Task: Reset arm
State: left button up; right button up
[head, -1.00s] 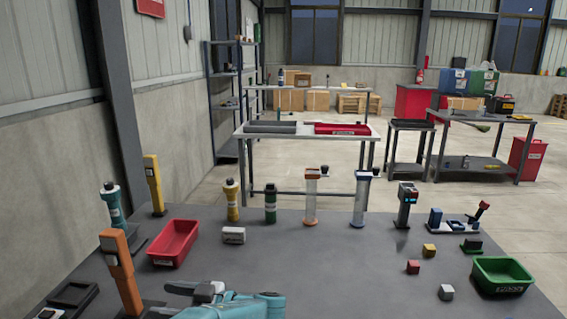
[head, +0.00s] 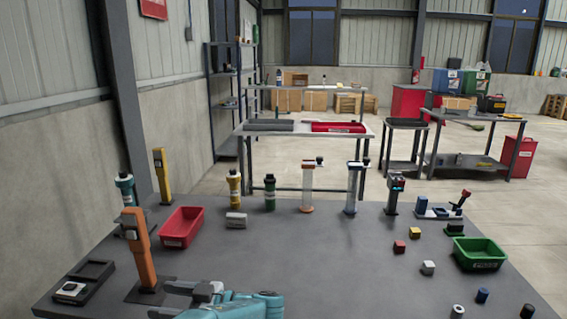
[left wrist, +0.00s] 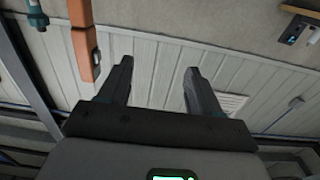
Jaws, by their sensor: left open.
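My left gripper (head: 178,300) is low in the head view, over the near part of the grey table (head: 330,262), to the right of the orange post (head: 140,250). In the left wrist view its two fingers (left wrist: 158,85) are spread apart with nothing between them. There the orange post (left wrist: 83,40) hangs at the upper left, beside the fingers and apart from them. The right gripper is not in view.
A red bin (head: 182,227), yellow post (head: 161,175) and teal bottle (head: 126,192) stand on the left. A green bin (head: 480,254) stands on the right, near small red (head: 399,247), yellow (head: 415,233) and white (head: 428,268) blocks. The table's middle is clear.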

pick_arm(q)
jog(key=s+a+f+m+g+h+p, duration=0.1)
jog(key=s+a+f+g+p, duration=0.15)
jog(key=a, duration=0.25)
jog(key=s+a+f+g+p, duration=0.1)
jog(key=s+a+f, duration=0.2)
jog(key=a, duration=0.1)
jog(key=s+f+m+g+h+p, duration=0.25)
jog(key=s+f+m+h, duration=0.45)
jog(key=s+f, duration=0.75)
jog(key=s+d+f+m+g+h+p, duration=0.1)
jog(key=s+d+f+h, duration=0.2)
jog(key=s+d+h, duration=0.5)
jog(key=s+d+f+m+g+h, duration=0.1)
jog(key=s+d+f+h, duration=0.2)
jog(key=s+d+h, duration=0.35)
jog(key=w+d+f+m+t, duration=0.2)
jog(key=w+d+m+t, duration=0.3)
jog(key=w+d+t, duration=0.1)
jog(key=shift+t, duration=0.4)
